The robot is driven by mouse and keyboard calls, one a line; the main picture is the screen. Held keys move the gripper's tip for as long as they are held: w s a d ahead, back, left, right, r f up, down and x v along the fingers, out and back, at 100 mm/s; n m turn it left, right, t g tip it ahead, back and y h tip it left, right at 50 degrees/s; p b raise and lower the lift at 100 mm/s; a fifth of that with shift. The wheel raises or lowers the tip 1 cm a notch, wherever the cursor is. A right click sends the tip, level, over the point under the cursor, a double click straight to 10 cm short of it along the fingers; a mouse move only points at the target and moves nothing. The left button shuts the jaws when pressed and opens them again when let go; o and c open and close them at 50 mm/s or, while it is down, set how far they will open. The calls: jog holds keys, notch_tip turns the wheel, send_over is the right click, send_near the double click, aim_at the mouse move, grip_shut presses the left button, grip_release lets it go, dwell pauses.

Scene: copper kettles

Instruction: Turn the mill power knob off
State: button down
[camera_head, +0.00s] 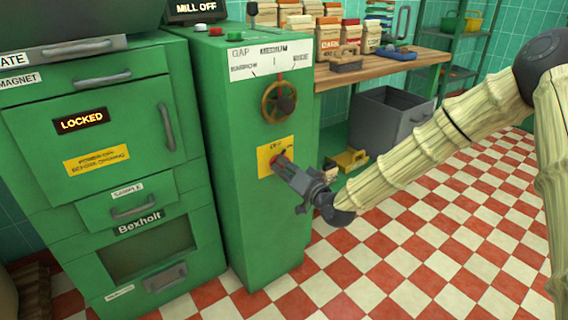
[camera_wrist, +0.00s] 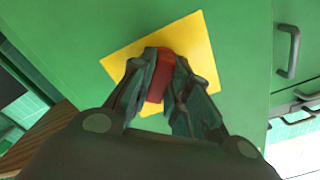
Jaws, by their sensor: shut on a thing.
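The mill power knob is red and sits on a yellow plate (camera_head: 277,147) on the side of the green mill cabinet (camera_head: 222,165). My gripper (camera_head: 281,163) is at the plate with its fingers on the knob. In the wrist view the red knob (camera_wrist: 158,80) sits between both fingers of my gripper (camera_wrist: 159,84), which are shut on it. The yellow plate (camera_wrist: 204,35) lies behind it, tilted in that view. A sign on top of the mill (camera_head: 196,8) reads "MILL OFF". The plate's lettering is partly hidden by my gripper.
A gap handwheel (camera_head: 279,102) is above the knob. A cabinet with a "LOCKED" display (camera_head: 81,121) stands at left. A wooden bench (camera_head: 385,68) with bags, a grey bin (camera_head: 390,118) and a yellow object (camera_head: 348,160) are beyond. The checkered floor at right is open.

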jog(key=n+p, duration=0.2)
jog(key=n, duration=0.1)
jog(key=shift+r+n, duration=0.1)
jog(key=shift+n, duration=0.3)
jog(key=n+p, duration=0.2)
jog(key=n, duration=0.2)
jog(key=shift+d+f+n, duration=0.1)
jog(key=shift+f+n, duration=0.1)
jog(key=shift+n, duration=0.2)
jog(key=c, duration=1.4)
grip_release()
jog(key=shift+o, duration=0.2)
jog(key=v, duration=1.2)
